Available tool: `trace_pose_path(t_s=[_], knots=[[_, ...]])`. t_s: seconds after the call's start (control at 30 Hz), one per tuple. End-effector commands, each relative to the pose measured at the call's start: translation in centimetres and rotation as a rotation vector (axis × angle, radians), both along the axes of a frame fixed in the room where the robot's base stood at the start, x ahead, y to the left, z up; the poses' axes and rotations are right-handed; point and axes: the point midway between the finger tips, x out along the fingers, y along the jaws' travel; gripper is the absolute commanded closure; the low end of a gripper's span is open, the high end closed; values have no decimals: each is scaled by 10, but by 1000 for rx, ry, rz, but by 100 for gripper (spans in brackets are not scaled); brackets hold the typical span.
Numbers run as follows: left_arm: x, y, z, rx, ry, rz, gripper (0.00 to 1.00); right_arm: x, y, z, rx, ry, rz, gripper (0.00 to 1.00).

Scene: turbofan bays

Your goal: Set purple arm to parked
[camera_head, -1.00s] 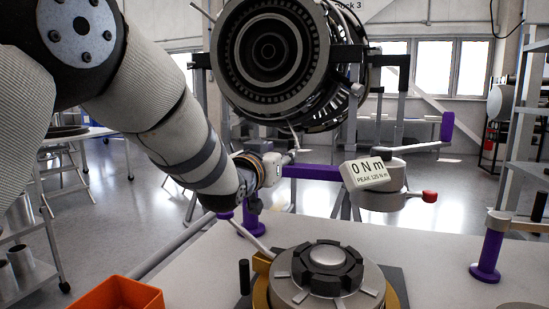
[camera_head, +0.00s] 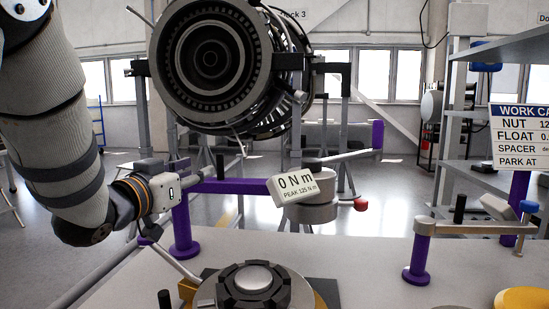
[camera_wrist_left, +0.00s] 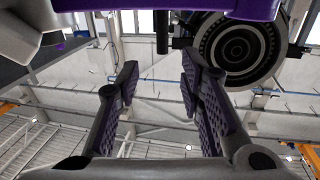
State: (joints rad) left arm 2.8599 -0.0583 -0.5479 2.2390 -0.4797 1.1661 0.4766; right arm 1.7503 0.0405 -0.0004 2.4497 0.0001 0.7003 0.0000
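The purple arm (camera_head: 232,186) runs level from its purple post (camera_head: 183,228) to a grey drum bearing a white display (camera_head: 294,188) reading 0 N m, peak 125 N m. A grey link continues right to an upright purple end (camera_head: 377,135). My left gripper (camera_head: 182,168) is at the post end of this arm, its fingers small and partly hidden in the head view. In the left wrist view its fingers (camera_wrist_left: 157,82) are spread, with nothing between them. There the purple arm (camera_wrist_left: 150,6) crosses the top edge, with a black peg (camera_wrist_left: 162,32) beyond the fingertips. My right gripper is out of view.
A round hub fixture (camera_head: 253,285) stands on the pale bench (camera_head: 360,262). A turbofan (camera_head: 212,60) hangs behind. At right are a second purple post (camera_head: 418,255) with a grey bar and a work card (camera_head: 520,137) partly cut off, with a "PARK AT" line.

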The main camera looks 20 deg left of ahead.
Motion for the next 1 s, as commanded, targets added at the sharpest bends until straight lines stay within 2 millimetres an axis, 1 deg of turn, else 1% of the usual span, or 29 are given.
trace_pose_path(t_s=[0.03,0.07,0.13,0.17,0.37,0.43,0.5,0.6,0.73,0.93,0.97,1.0], knots=[[-6,6,1,-8,-1,5,65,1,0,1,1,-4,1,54],[-7,7,0,-9,2,6,65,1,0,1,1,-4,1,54],[1,8,-1,-9,4,5,65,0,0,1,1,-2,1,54],[7,8,-1,-9,4,4,65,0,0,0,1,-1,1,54],[60,10,-3,-7,6,3,65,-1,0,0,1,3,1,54],[78,10,-6,-6,10,3,65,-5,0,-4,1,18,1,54],[92,11,-8,-6,11,4,65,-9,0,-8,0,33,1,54],[106,12,-8,-7,11,5,65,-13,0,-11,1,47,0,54],[113,12,-4,-9,7,5,65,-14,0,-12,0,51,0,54],[113,12,-2,-10,4,6,65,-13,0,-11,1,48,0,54],[113,12,-2,-10,4,6,68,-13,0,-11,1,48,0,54],[113,12,-1,-10,3,5,77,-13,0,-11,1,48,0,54]])
